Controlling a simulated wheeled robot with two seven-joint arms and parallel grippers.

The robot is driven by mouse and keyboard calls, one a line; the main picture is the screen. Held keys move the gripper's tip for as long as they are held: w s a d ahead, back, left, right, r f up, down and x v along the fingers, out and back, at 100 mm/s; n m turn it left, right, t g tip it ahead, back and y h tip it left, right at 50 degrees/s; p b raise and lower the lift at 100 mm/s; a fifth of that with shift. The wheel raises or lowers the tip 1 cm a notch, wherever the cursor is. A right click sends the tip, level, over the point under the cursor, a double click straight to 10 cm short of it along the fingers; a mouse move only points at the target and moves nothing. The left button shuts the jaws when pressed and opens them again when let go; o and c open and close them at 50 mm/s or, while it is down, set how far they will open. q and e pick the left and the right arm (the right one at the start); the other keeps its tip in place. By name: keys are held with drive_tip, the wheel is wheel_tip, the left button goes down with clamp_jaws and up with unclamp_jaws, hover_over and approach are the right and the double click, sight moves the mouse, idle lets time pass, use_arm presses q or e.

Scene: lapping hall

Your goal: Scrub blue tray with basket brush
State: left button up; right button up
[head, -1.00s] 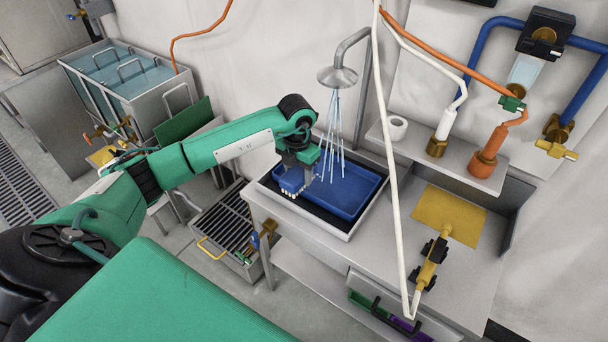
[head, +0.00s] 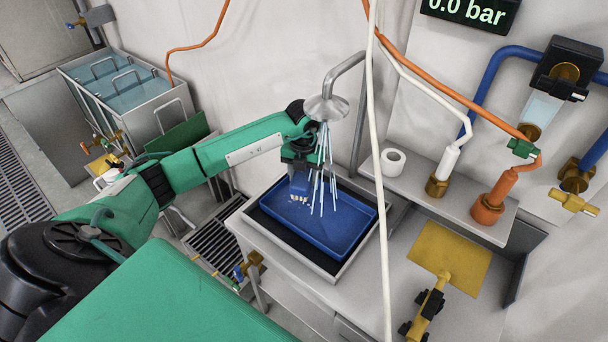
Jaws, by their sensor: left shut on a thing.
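The blue tray (head: 318,233) lies in a black-lined sink with a pale rim (head: 264,243) on the bench. My left gripper (head: 300,168) is shut on a blue brush (head: 299,185) with pale bristles pointing down. The brush is over the back left part of the tray, inside its outline. I cannot tell whether the bristles touch the tray floor. Thin streams of water from the shower head (head: 326,107) come down over the tray just right of the brush, partly in front of my gripper. My right gripper is not in view.
A shelf behind the bench holds a white roll (head: 393,162) and hose fittings. A white hose (head: 378,200) hangs in front, right of the sink. A yellow plate (head: 449,258) and brass fitting lie on the right.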

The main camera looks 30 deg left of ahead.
use_arm(q)
drive_tip(key=shift+s+f+b, duration=0.1)
drive_tip(key=shift+f+b, duration=0.25)
drive_tip(key=shift+f, duration=0.3)
drive_tip(key=b, duration=0.3)
hover_over(303, 204)
drive_tip(key=shift+d+f, duration=0.1)
drive_tip(key=shift+f, duration=2.1)
drive_tip(key=shift+f, duration=0.15)
drive_tip(key=shift+f+b, duration=0.5)
drive_tip(key=shift+f, duration=0.35)
